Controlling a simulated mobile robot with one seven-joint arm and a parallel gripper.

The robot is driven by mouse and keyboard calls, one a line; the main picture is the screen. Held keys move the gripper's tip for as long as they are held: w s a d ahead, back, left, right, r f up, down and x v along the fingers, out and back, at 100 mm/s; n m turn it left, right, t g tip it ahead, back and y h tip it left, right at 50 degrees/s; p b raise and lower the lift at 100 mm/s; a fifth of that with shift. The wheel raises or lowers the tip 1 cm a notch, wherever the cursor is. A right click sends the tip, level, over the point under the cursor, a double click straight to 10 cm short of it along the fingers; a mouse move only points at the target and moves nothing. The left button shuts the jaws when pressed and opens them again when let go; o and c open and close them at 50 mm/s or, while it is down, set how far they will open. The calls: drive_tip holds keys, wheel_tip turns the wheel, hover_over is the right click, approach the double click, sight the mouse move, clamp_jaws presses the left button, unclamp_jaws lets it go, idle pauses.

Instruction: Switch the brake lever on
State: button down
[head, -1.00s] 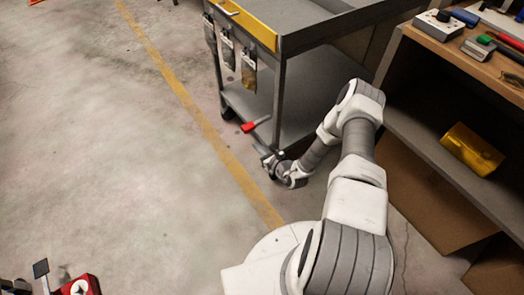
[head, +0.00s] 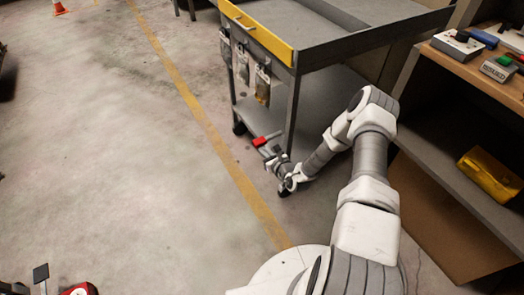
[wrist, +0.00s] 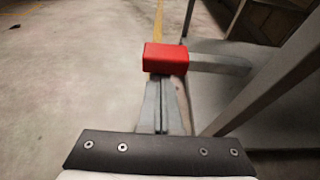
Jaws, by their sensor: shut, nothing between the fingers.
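The brake lever has a red block-shaped end (head: 260,142) on a grey bar, low at the near corner of the grey cart (head: 292,105). In the wrist view the red end (wrist: 166,59) is just beyond my fingertips, and its grey bar runs right towards the cart. My gripper (head: 270,153) is low beside the cart's near leg, close to the lever. In the wrist view my gripper (wrist: 161,82) has its two fingers together, with nothing between them. The tips reach the lower edge of the red end; I cannot tell whether they touch it.
A cone (head: 59,8) is far left. The floor left of the cart is clear.

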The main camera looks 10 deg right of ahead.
sight(260, 144)
drive_tip(key=shift+r, duration=0.1)
drive_tip(key=shift+r+m+y+p, duration=0.6)
drive_tip(key=shift+r+m, duration=0.2)
drive_tip(key=shift+m, duration=0.4)
drive_tip(key=shift+a+r+g+p, duration=0.1)
drive_tip(key=shift+r+g+p, duration=0.2)
drive_tip(key=shift+r+p, duration=0.25)
drive_tip(key=shift+w+d+r+m+y+p, duration=0.15)
drive_tip(key=shift+r+m+y+p, duration=0.15)
drive_tip(key=shift+r, duration=0.3)
drive_tip(key=shift+s+d+r+m+y+p, duration=0.15)
drive_tip(key=shift+r+m+y+p, duration=0.1)
drive_tip(key=shift+r+m, duration=0.25)
drive_tip(key=shift+w+d+r+m+y+p, duration=0.2)
drive_tip(key=shift+d+r+m+y, duration=0.1)
drive_tip(key=shift+r+m, duration=0.25)
drive_tip(key=shift+w+d+r+m+y+p, duration=0.1)
drive_tip(key=shift+d+r+m+y+p, duration=0.2)
drive_tip(key=shift+r, duration=0.45)
drive_tip(key=shift+w+d+r+m+y+p, duration=0.15)
drive_tip(key=shift+d+r+m, duration=0.25)
drive_tip(key=shift+r, duration=0.25)
drive_tip(key=shift+w+d+r, duration=0.1)
drive_tip(key=shift+r, duration=0.05)
